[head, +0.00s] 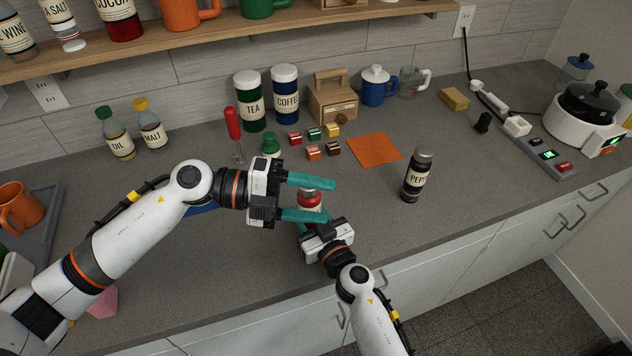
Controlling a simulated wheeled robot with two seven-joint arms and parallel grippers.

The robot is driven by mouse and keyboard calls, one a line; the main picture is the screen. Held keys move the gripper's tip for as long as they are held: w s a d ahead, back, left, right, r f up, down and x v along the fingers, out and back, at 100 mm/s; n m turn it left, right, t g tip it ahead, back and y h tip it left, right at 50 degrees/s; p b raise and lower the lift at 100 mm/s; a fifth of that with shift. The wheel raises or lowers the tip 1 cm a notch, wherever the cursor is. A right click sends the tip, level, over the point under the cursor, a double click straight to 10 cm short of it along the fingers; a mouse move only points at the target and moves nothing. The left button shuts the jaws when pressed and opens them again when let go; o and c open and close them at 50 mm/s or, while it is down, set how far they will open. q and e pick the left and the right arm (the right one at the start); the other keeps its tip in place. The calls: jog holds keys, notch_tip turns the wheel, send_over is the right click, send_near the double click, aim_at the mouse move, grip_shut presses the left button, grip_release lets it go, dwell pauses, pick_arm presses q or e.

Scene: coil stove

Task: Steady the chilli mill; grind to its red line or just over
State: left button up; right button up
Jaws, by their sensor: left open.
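The chilli mill (308,200), red with a pale top and a pale label, stands on the counter and is partly hidden by my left gripper. My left gripper (328,199) is open, its two teal fingers pointing right, one above and one below the visible part of the mill. I cannot tell whether they touch it. My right gripper (312,223) is at the mill's near side, low down. Its fingers are mostly hidden, so its grip on the mill is unclear. The red line does not show.
A dark pepper mill (417,176) stands to the right. An orange cloth (375,150) and several small coloured boxes (313,152) lie behind. A red-handled tool (234,128) and a green-topped item (270,145) stand behind my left gripper. The counter's right front is clear.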

pick_arm(q)
jog(key=w+a+f+n+t, duration=0.1)
jog(key=a+f+n+t, duration=0.25)
jog(key=n, duration=0.45)
jog(key=w+a+f+n+t+y, duration=0.15)
jog(key=n+t, duration=0.25)
jog(key=n, duration=0.4)
jog(key=w+a+f+n+t, duration=0.2)
jog(key=a+f+n+t, duration=0.15)
jog(key=n, duration=0.45)
jog(key=shift+t, duration=0.4)
jog(key=x, duration=1.1)
jog(key=shift+s+d+r, duration=0.1)
jog(key=shift+d+r, duration=0.15)
jog(key=shift+r, duration=0.15)
jog(key=c, duration=1)
jog(key=shift+m+g+h, duration=0.25)
jog(key=shift+m+g, duration=0.15)
